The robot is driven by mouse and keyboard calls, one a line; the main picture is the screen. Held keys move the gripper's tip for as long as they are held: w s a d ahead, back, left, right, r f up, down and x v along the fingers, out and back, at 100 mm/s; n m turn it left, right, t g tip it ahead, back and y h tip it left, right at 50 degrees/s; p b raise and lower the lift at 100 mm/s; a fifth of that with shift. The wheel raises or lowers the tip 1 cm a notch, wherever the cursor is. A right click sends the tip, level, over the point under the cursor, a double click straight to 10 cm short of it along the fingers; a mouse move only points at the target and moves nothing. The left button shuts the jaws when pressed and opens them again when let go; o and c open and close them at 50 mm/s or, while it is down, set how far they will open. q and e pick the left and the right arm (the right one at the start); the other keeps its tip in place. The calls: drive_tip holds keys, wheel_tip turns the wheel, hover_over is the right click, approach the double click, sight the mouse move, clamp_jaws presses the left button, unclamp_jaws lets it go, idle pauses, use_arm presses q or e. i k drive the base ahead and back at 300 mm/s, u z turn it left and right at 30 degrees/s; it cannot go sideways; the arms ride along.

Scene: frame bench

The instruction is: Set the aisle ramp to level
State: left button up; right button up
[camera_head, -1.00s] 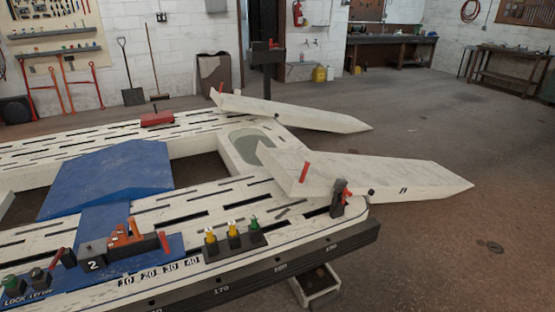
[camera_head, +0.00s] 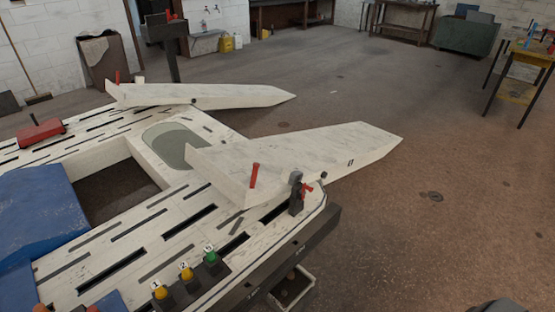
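Two long pale ramps extend from the right end of the white slotted frame bench in the head view. The nearer ramp (camera_head: 315,155) has a red handle (camera_head: 254,176) by its bench end and points to the right over the floor. The farther ramp (camera_head: 210,95) lies beyond it, with a red upright handle at its left end. No readable label shows which is the aisle ramp, and I cannot tell their exact tilt. Neither of my grippers is in view.
Yellow and green knobs (camera_head: 185,270) numbered 1 to 3 sit on the bench's near edge. A blue panel (camera_head: 40,215) lies at left. A dark pedestal (camera_head: 165,45) stands behind the farther ramp. A yellow-topped stand (camera_head: 525,75) is at right. Floor right of the ramps is clear.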

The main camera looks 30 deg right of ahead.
sight(253, 172)
drive_tip(key=z, duration=0.7)
drive_tip(key=i, duration=0.8)
drive_tip(key=z, duration=1.05)
drive_tip(key=i, duration=0.25)
drive_tip(key=z, duration=0.1)
